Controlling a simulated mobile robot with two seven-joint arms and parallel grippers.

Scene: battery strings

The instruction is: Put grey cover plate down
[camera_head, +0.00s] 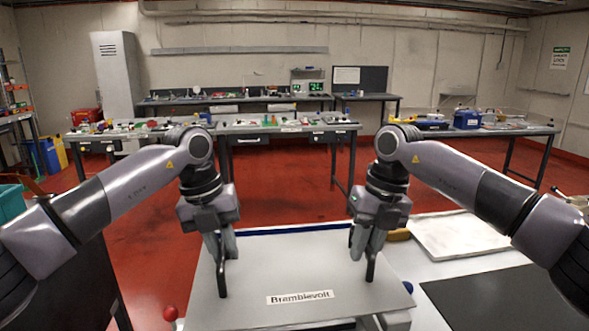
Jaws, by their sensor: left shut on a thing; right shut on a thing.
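The grey cover plate (290,265) lies flat in front of me, with a white label reading "Bramblevolt" (300,297) near its front. It has a black handle on its left side and another on its right side. My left gripper (221,258) is shut on the left handle (222,280). My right gripper (366,248) is shut on the right handle (371,268). What is under the plate is mostly hidden, so I cannot tell whether it rests on something. A blue edge (290,230) shows along its far side.
A light table surface (440,270) extends to the right of the plate. It bears a white tray (455,236) and a dark mat (490,297). Cluttered workbenches (285,127) stand farther back across open red floor (290,185).

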